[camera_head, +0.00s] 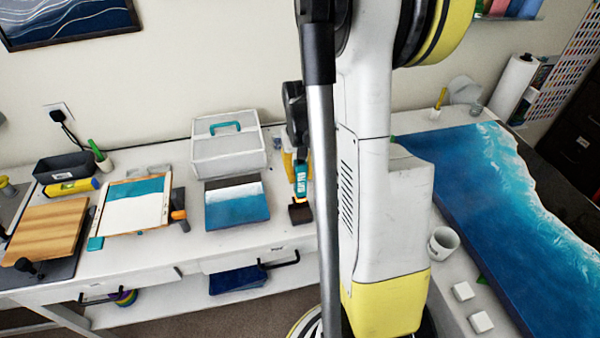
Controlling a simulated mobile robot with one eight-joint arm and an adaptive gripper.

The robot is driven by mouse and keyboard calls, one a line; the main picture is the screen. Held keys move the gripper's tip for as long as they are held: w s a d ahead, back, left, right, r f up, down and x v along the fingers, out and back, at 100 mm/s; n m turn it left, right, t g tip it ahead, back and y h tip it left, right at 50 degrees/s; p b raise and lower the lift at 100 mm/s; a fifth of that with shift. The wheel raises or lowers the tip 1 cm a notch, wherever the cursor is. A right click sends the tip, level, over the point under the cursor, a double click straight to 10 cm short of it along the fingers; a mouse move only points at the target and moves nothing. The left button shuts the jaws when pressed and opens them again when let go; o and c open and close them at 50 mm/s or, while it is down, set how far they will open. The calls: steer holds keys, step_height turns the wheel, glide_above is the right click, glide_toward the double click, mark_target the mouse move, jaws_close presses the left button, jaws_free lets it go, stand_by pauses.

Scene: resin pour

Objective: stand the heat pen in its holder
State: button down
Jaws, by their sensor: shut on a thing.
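The heat pen (301,179), teal with a pale label and orange near its lower end, is upright beside my upright arm. My gripper (299,152), dark and partly hidden behind my own arm, is shut on the pen's upper part. The holder (300,214) is a small dark block on the white table, directly below the pen in the picture. The pen's lower end meets the holder's top in this view; I cannot tell whether it is inside, touching or just above it. My arm borders the pen and holder on the right.
A blue-and-white panel (237,208) lies left of the holder, with a white box with a teal handle (229,153) behind it. Yellow bottles (288,165) stand behind the pen. A framed tray (133,213) lies farther left. A blue wave board (510,230) fills the right table.

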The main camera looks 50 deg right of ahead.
mark_target(301, 187)
steer(key=shift+f+b, duration=2.2)
steer(key=shift+f, duration=0.65)
steer(key=c, duration=1.1)
jaws_free()
steer(key=shift+c, duration=0.2)
steer(key=shift+r, duration=0.15)
step_height(301, 187, up, 12)
steer(key=shift+f, duration=0.1)
steer(key=shift+a, duration=0.1)
